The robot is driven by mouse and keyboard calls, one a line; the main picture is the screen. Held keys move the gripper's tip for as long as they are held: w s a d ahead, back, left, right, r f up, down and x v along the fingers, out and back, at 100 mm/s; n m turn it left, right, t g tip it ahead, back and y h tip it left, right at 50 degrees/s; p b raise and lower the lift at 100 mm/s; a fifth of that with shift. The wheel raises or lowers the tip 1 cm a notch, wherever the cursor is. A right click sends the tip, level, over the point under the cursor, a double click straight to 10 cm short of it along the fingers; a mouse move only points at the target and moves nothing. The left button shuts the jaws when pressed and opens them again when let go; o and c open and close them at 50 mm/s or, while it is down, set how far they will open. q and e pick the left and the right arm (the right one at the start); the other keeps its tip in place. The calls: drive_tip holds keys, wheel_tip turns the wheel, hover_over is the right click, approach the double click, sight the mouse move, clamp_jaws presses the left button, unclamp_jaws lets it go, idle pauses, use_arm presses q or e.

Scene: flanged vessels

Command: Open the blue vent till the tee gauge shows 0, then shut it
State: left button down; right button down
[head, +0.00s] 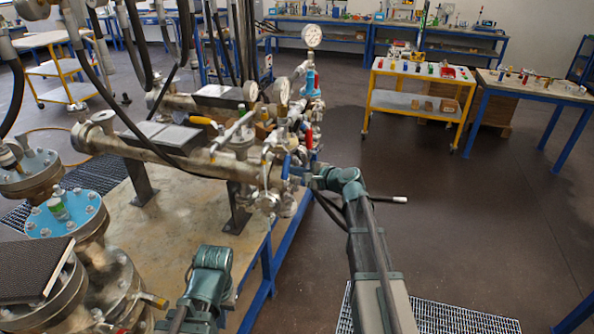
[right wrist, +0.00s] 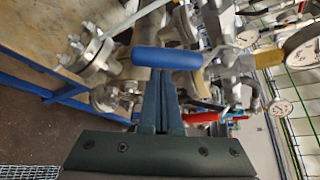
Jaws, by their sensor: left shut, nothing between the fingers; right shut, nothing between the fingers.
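The blue vent handle (right wrist: 167,57) lies across the tips of my right gripper (right wrist: 162,75) in the right wrist view. The jaws are shut and empty; whether the tips touch the handle I cannot tell. In the head view the blue handle (head: 286,167) is small at the near end of the pipework, just left of my right gripper (head: 312,183). A white dial gauge (head: 312,36) stands on top of the far pipework; I cannot tell whether it is the tee gauge, and its needle is too small to read. My left gripper (head: 211,257) is shut at the bottom, away from the vent, its fingertips unclear.
A red handle (head: 308,137) and a yellow handle (head: 201,120) sit close by on the pipework. Two more dial gauges (head: 284,90) (head: 251,91) face up there. A flanged vessel with a blue top (head: 70,228) stands at left.

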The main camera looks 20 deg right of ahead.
idle(0.3)
drive_tip(key=shift+s+a+r+m+p, duration=0.1)
drive_tip(key=shift+s+r+m+p, duration=0.15)
drive_tip(key=shift+p, duration=0.2)
drive_tip(key=shift+s+a+m+g+p, duration=0.1)
drive_tip(key=shift+m+g+p, duration=0.15)
drive_tip(key=shift+g+p, duration=0.15)
drive_tip(key=s+a+r+m+g+y+p, duration=0.2)
drive_tip(key=s+r+m+g+p, duration=0.1)
drive_tip(key=p, duration=0.6)
wheel_tip(320, 180, up, 3)
drive_tip(key=shift+f+m+g, duration=0.15)
drive_tip(key=shift+m+g, duration=0.65)
drive_tip(key=shift+m, duration=0.2)
